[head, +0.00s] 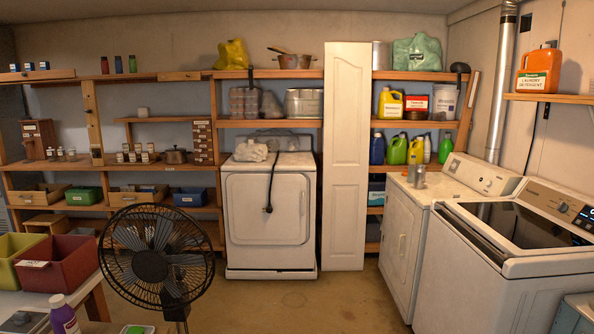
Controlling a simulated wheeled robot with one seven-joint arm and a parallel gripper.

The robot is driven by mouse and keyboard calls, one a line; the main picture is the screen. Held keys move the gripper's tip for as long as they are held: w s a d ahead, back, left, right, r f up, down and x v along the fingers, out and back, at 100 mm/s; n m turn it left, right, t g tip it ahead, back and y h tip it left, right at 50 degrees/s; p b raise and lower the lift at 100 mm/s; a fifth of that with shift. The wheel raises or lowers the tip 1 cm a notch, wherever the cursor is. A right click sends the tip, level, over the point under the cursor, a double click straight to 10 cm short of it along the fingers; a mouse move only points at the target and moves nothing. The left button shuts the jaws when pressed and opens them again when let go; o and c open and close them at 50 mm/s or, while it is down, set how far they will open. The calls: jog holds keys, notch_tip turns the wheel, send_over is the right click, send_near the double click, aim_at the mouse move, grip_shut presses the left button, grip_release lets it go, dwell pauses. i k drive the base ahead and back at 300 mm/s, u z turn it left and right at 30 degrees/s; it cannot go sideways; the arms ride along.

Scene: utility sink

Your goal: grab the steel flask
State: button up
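My gripper is not in view.
A second white machine (520,262) with a dark lid stands nearer at the right. A black fan (157,256) stands at the front left, beside a table with bins (72,266). Open floor (300,303) lies in the middle, before another white machine (270,222).

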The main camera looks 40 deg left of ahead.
aim_at(420, 173)
jog(key=u, duration=1.3)
jog(key=i, duration=3.6)
jog(key=z, duration=0.9)
